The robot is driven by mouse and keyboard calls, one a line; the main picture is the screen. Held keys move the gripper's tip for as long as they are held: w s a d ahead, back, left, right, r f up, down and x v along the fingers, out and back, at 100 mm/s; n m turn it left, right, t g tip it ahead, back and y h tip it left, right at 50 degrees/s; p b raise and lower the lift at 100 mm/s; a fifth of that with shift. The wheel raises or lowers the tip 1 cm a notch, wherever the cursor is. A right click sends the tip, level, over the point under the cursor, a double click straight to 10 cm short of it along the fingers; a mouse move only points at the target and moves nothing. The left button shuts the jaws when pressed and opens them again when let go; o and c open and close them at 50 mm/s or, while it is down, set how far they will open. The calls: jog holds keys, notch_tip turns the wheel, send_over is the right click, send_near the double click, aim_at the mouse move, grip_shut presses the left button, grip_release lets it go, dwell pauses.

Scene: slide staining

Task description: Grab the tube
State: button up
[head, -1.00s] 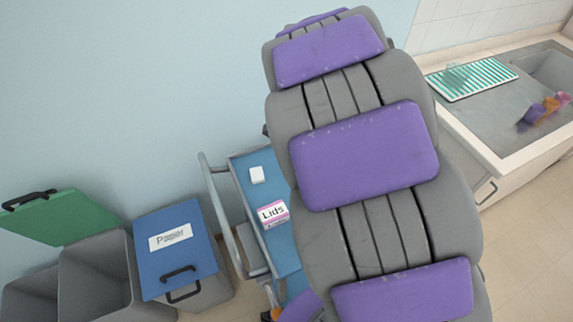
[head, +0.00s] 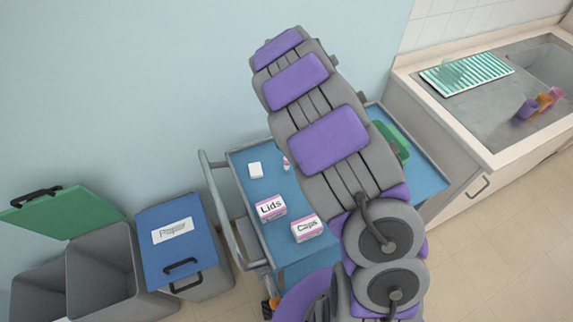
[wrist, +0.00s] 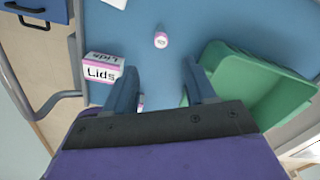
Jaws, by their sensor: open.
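The tube (wrist: 161,40) looks like a small white and pink cylinder on the blue trolley top (wrist: 170,15). In the head view the tube (head: 286,163) shows as a small pink and white shape just left of my arm. My gripper (wrist: 160,66) is open and empty in the wrist view. Its two blue-grey fingers point toward the trolley, and the tube appears beyond the fingertips, between their lines. I cannot tell the exact height gap. My arm hides the gripper in the head view.
A Lids box (wrist: 102,72) is by the left finger. A green tray (wrist: 240,85) is by the right finger. Bins (head: 175,240) stand left, a sink counter (head: 480,110) right.

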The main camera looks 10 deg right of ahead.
aim_at(285, 159)
jog(key=f+b, duration=0.1)
jog(key=f, duration=0.4)
jog(key=f+b, duration=0.1)
jog(key=f, duration=0.4)
jog(key=shift+a+f, duration=0.2)
jog(key=shift+f, duration=0.2)
jog(key=shift+w+d+f+b, duration=0.15)
jog(key=shift+f+b, duration=0.45)
jog(key=shift+f, duration=0.8)
jog(key=shift+s+d+f+b, duration=0.1)
jog(key=shift+f+b, duration=0.45)
jog(key=shift+f, duration=0.8)
jog(key=shift+r, duration=0.1)
grip_shut()
